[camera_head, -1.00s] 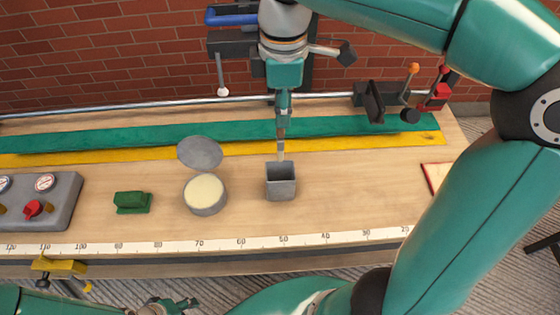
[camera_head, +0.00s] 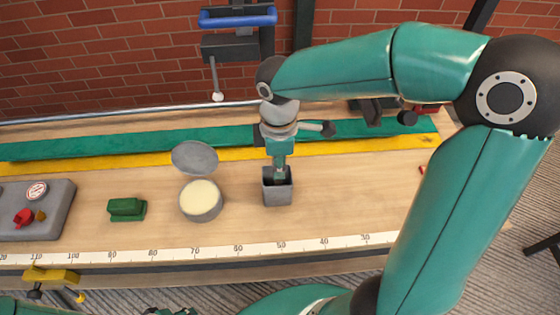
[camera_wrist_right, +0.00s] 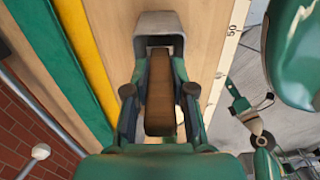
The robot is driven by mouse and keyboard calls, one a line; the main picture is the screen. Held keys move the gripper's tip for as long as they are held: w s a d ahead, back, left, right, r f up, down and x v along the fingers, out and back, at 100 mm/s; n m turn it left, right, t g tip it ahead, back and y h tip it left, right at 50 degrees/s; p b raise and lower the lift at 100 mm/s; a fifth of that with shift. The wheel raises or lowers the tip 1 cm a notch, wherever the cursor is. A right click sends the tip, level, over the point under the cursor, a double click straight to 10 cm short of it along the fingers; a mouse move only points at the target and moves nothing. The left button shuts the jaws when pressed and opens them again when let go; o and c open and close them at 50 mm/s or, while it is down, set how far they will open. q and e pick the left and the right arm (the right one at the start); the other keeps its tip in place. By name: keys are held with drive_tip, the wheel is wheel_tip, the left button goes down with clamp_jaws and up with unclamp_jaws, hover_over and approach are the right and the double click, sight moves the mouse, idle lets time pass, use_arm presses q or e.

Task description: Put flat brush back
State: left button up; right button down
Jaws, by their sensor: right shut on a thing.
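My right gripper (camera_head: 280,170) points straight down over a small open grey box (camera_head: 278,195) on the workbench. It is shut on the flat brush, whose brown handle (camera_wrist_right: 160,95) shows between the fingers in the right wrist view. The brush is upright in the head view, with its lower end hidden inside the box. The box also shows beyond the fingers in the right wrist view (camera_wrist_right: 160,22). I cannot tell whether the brush touches the bottom. My left gripper (camera_head: 170,311) barely shows at the bottom edge, and its opening is unclear.
A round tin (camera_head: 201,203) with pale contents stands left of the box, its grey lid (camera_head: 194,157) behind it. A green block (camera_head: 126,208) and a grey gauge panel (camera_head: 40,212) are further left. A ruler strip (camera_head: 210,250) runs along the front edge. Bench right of the box is clear.

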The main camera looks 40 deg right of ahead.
drive_tip(key=c, duration=1)
unclamp_jaws()
drive_tip(key=shift+r, duration=0.1)
wheel_tip(320, 180, up, 12)
drive_tip(key=shift+p, duration=0.5)
